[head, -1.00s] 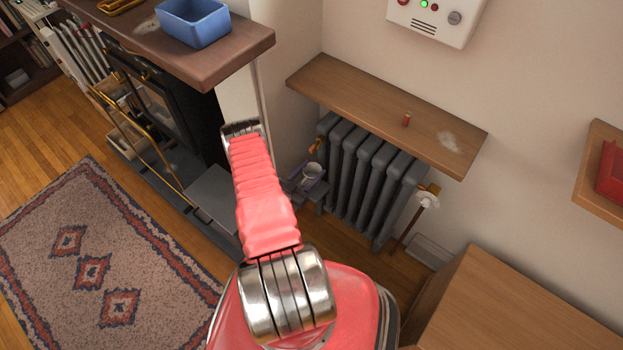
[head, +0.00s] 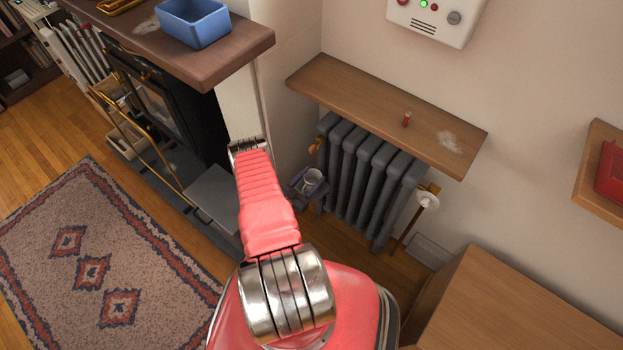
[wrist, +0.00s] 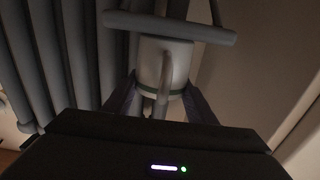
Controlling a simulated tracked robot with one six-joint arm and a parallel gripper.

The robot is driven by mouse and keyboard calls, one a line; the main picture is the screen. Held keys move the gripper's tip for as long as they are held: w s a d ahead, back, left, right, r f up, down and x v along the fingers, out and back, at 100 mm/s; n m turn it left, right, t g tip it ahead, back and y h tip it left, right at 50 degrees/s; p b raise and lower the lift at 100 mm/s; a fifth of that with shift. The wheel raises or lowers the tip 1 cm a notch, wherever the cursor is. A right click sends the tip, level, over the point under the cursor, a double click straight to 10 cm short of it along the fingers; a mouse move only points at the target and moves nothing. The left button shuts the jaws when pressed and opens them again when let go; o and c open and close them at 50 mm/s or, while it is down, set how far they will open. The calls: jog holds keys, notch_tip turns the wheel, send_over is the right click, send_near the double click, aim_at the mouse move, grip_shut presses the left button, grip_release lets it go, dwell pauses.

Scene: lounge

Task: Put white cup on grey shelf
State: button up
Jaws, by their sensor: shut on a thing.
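The white cup (head: 313,178) is low beside the radiator's left end in the head view, behind my arm. In the wrist view the cup (wrist: 163,62) has a green band, and its handle faces the camera. My gripper (wrist: 162,98) is shut on it, one dark purple finger on each side. In the head view my gripper (head: 308,188) is partly hidden by my arm. A grey bar (wrist: 170,26) crosses by the cup's far end in the wrist view. I cannot tell if it is the grey shelf, or whether the cup touches it.
The grey radiator (head: 368,178) stands close to the right of the cup, under a wooden shelf (head: 380,112). The fireplace mantel (head: 165,45) holds a blue tub (head: 194,22). A flat grey slab (head: 214,197) lies left of my arm. A wooden cabinet (head: 510,305) stands at the lower right.

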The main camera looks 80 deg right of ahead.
jog(key=shift+f, duration=0.1)
jog(key=o, duration=1.3)
jog(key=shift+v, duration=6.05)
